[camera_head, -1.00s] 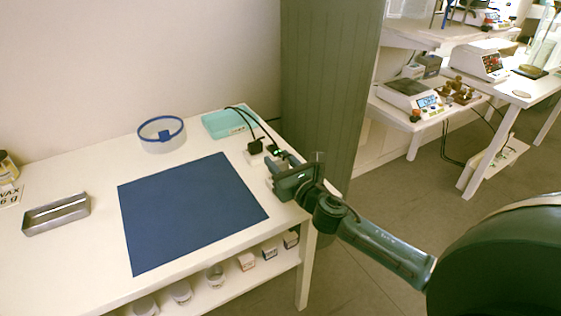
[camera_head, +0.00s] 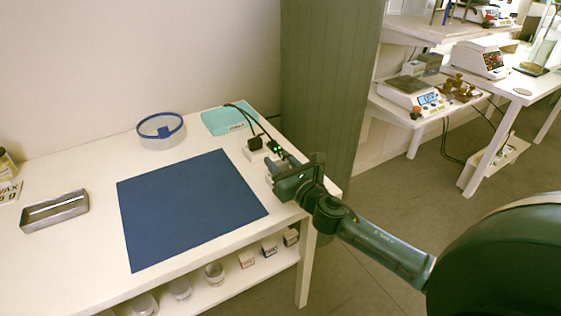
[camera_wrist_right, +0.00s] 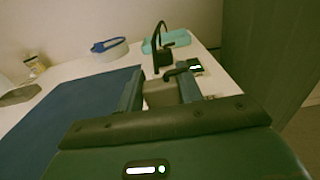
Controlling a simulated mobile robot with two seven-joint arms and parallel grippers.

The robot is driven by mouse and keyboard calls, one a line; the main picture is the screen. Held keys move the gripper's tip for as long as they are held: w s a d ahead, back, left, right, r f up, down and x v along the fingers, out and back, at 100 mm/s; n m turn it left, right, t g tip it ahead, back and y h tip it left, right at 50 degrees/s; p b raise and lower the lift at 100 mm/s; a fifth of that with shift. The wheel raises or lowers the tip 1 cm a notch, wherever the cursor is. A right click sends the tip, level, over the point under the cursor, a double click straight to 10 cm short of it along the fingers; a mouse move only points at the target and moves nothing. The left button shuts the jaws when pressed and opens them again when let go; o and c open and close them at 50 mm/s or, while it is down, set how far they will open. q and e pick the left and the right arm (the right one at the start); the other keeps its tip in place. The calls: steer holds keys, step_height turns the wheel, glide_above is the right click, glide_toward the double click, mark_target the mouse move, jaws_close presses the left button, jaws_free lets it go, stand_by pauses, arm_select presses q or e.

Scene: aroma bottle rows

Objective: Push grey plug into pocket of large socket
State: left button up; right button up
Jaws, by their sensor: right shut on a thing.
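My right gripper (camera_head: 281,166) is over the table's right end, beside a white socket block (camera_head: 257,154). In the right wrist view its two fingers (camera_wrist_right: 161,88) stand on either side of a grey block, which looks like the grey plug (camera_wrist_right: 162,97), and are shut on it. A black plug (camera_head: 255,143) with a black cable stands upright at the socket block; it also shows in the right wrist view (camera_wrist_right: 163,59). The gripper hides the grey plug's front end and any pocket there, so I cannot tell how deep it sits. My left gripper is out of view.
A small dark unit with lit green lights (camera_head: 276,150) is close to the gripper. A teal box (camera_head: 222,121) and a blue-rimmed round container (camera_head: 160,137) stand behind. A blue mat (camera_head: 190,210) lies left, with a metal tray (camera_head: 55,211) beyond it.

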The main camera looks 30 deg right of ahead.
arm_select(q)
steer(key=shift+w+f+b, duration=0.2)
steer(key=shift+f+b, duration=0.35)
steer(key=shift+b, duration=0.05)
arm_select(e)
steer(key=shift+f, duration=0.8)
steer(key=o, duration=1)
steer(key=shift+c, duration=0.2)
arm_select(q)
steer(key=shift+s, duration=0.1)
arm_select(e)
steer(key=shift+o, duration=0.4)
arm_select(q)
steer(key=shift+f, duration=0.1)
arm_select(e)
steer(key=shift+s+f, duration=0.15)
steer(key=shift+s, duration=0.7)
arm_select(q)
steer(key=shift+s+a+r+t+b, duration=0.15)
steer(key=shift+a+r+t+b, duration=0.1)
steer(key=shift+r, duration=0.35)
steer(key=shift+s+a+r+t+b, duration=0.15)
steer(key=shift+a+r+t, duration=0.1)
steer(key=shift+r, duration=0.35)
arm_select(e)
steer(key=s, duration=1.1)
steer(key=shift+s+d, duration=0.2)
steer(key=shift+s, duration=0.05)
